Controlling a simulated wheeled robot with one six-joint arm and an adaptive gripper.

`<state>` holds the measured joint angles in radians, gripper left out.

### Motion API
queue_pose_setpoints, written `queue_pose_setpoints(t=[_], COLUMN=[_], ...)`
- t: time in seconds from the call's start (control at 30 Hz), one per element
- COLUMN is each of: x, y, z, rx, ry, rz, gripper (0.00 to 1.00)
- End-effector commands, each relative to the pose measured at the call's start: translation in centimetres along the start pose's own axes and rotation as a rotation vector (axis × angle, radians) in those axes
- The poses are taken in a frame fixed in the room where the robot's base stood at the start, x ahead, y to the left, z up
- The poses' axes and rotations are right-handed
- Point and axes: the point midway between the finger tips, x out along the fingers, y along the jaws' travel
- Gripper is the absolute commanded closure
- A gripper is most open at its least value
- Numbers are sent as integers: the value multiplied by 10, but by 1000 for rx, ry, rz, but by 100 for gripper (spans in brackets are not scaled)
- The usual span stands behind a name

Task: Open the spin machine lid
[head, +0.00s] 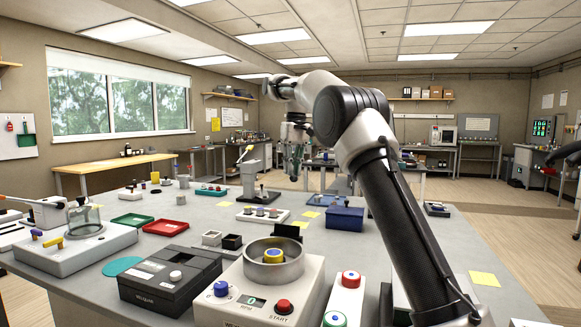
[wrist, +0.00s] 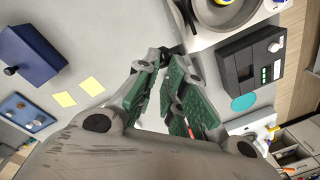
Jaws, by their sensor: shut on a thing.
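The spin machine (head: 260,300) stands at the front of the bench, with a blue knob, a small display and a red START button. Its round metal bowl (head: 274,272) is uncovered from above, with a yellow and blue hub inside. A dark upright flap (head: 287,231) stands behind the bowl; I cannot tell whether it is the lid or a hinge part. My gripper (head: 296,178) points down above and behind the machine. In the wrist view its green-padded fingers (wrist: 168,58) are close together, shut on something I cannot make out. The machine's edge (wrist: 202,38) shows just beyond the fingertips.
A black scale (head: 170,280) stands left of the machine, beside a teal disc (head: 122,266). A two-button white box (head: 345,300) stands close on its right. A blue box (head: 345,219) is behind right. Red (head: 165,227) and green (head: 132,221) trays lie back left.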

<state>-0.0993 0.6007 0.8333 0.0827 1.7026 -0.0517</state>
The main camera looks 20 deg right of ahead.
Motion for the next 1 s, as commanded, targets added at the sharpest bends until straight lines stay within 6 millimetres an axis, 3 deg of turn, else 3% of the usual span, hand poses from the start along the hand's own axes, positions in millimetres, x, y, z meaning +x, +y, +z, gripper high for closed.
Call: queue_pose_setpoints(t=[0.03, 0.43, 0.47, 0.6, 0.67, 0.7, 0.73, 0.77, 0.87, 1.0], x=[37, 37, 37, 37, 37, 38, 38, 37, 36, 35], y=[8, 9, 9, 9, 8, 8, 8, 8, 7, 6], z=[12, 11, 11, 11, 12, 11, 11, 11, 11, 10], rx=[14, 15, 15, 14, 13, 12, 12, 12, 11, 11], ry=[-117, -121, -121, -121, -122, -122, -121, -120, -115, -112], rz=[-11, -15, -15, -16, -16, -15, -15, -15, -14, -14], gripper=[100, 100, 85, 60, 52, 38, 34, 35, 58, 58])
